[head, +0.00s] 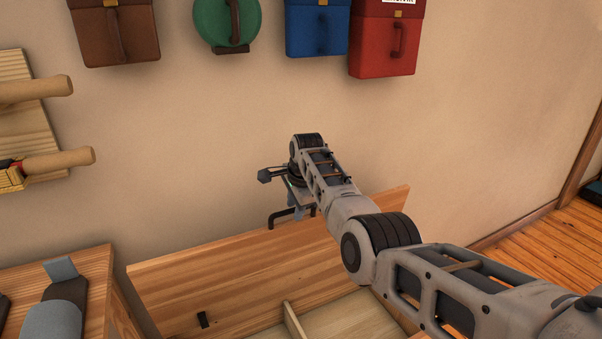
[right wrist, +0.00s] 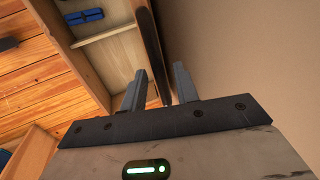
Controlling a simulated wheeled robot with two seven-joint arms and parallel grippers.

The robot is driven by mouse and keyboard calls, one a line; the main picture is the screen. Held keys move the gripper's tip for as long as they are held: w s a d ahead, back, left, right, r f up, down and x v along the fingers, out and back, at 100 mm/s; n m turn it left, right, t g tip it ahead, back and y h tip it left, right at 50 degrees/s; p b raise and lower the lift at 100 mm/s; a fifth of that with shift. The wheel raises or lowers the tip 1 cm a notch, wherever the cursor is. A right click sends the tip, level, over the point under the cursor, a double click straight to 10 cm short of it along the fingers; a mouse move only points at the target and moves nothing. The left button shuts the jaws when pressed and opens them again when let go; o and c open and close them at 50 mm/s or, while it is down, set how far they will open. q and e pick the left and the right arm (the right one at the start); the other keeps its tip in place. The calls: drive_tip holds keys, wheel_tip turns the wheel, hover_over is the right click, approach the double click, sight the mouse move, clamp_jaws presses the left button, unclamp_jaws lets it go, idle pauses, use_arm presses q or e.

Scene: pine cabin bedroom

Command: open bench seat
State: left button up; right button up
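The wooden bench seat lid (head: 230,270) stands raised on edge near the wall in the head view. The light-wood compartment (head: 350,318) below it is exposed, with a divider (head: 294,322). My right arm reaches across the lid, and my right gripper (head: 277,196) is at its upper edge. In the right wrist view, the two fingers of my right gripper (right wrist: 158,88) are spread apart. A dark bar (right wrist: 150,45) runs between or just behind them; I cannot tell whether they touch it. My left gripper is not in view.
Several bags, including a red one (head: 384,40), hang on the wall above. A wooden peg rack (head: 28,105) is at left. A wooden surface with dark and blue-grey objects (head: 55,310) is at lower left. Blue items (right wrist: 85,17) show in the right wrist view.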

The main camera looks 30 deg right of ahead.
drive_tip(key=p+v, duration=0.1)
drive_tip(key=v, duration=1.3)
drive_tip(key=shift+w, duration=0.1)
drive_tip(key=s+f+n+t+h, duration=0.1)
drive_tip(key=s+f+n, duration=0.2)
drive_tip(key=f, duration=0.4)
drive_tip(key=s+a+f+n+t, duration=0.1)
drive_tip(key=s+f+n, duration=0.2)
drive_tip(key=f, duration=0.4)
drive_tip(key=s+f+n+t+h, duration=0.1)
drive_tip(key=s+f+n, duration=0.2)
drive_tip(key=f, duration=0.4)
drive_tip(key=s+a+f+n+t+y, duration=0.1)
drive_tip(key=s+a+n, duration=0.4)
drive_tip(key=s, duration=0.6)
drive_tip(key=s+a+f+n+t+y, duration=0.2)
drive_tip(key=s+a+n+y, duration=0.2)
drive_tip(key=s+a, duration=0.5)
drive_tip(key=s+n, duration=0.2)
drive_tip(key=s, duration=0.1)
drive_tip(key=shift+s+f+n+t, duration=0.15)
drive_tip(key=shift+s+n+t, duration=0.15)
drive_tip(key=shift+t, duration=0.1)
drive_tip(key=shift+d, duration=0.15)
idle(0.5)
